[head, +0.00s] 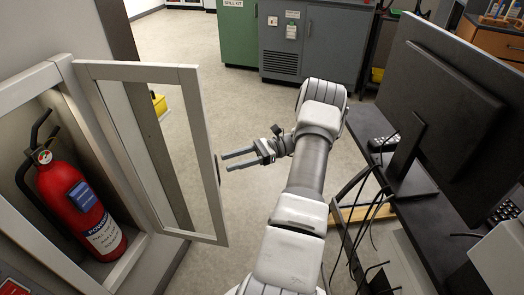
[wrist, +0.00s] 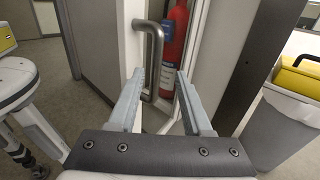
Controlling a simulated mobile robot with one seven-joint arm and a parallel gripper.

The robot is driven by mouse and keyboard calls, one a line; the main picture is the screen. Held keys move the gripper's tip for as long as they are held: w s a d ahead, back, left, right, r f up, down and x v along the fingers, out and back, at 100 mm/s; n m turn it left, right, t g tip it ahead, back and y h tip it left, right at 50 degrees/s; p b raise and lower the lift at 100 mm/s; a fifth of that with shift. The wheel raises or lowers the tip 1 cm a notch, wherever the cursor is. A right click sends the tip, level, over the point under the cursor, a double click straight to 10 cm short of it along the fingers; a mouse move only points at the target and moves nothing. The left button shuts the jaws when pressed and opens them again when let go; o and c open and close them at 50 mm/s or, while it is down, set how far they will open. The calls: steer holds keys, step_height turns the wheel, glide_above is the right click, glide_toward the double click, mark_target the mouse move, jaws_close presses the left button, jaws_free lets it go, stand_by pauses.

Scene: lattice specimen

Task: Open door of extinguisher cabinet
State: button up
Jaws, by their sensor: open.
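The extinguisher cabinet (head: 35,85) is at the left in the head view, with a red extinguisher (head: 80,205) inside. Its pale-framed glass door (head: 205,150) stands swung well out from the cabinet. A grey bar handle (wrist: 157,62) on the door shows in the wrist view; in the head view it is a small dark piece (head: 218,170) at the door's outer edge. My gripper (head: 226,161) is open, its fingers pointing at the handle side of the door. In the wrist view the handle appears between the open fingers (wrist: 160,78); I cannot tell whether either finger touches it.
A desk with a black monitor (head: 435,115) and hanging cables (head: 360,205) stands right of my arm. Green (head: 238,30) and grey (head: 310,45) cabinets are at the back.

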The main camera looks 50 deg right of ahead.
steer(key=v, duration=1.2)
